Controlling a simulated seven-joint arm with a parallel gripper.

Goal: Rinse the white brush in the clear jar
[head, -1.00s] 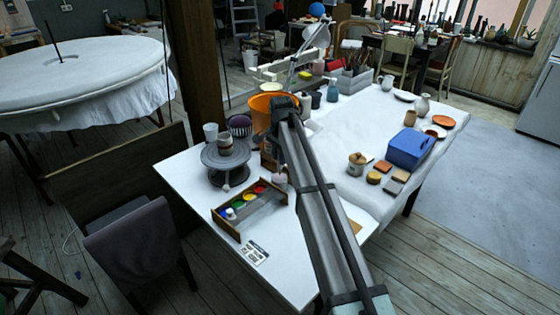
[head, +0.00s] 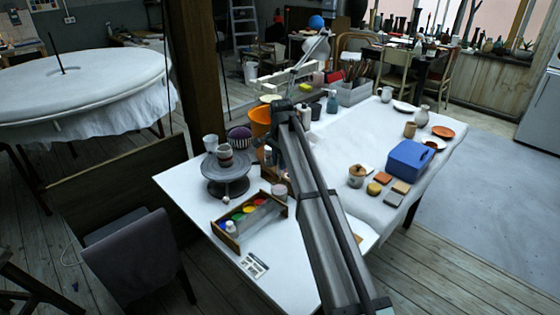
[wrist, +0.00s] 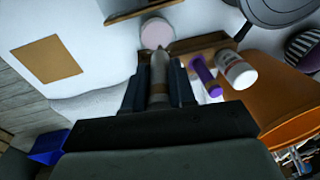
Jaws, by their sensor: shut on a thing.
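My gripper (wrist: 160,85) is shut on a pale, greyish brush with a brown band (wrist: 158,70), which I take for the white brush. Its narrow end points away from the wrist. Just beyond that end, in the wrist view, is a round pinkish top (wrist: 155,33), seen from above; it looks like the jar. In the head view a small jar (head: 279,190) stands at the right end of the paint rack, beside my arm. I cannot tell whether the brush touches it. In the head view my arm hides the gripper and brush.
The paint rack (head: 250,217), turntable with a cup (head: 226,187) and orange bucket (head: 260,118) stand close by. A white bottle (wrist: 237,70) and purple object (wrist: 205,75) are right of the gripper. The blue box (head: 408,160) is farther right. The table's front left is mostly clear.

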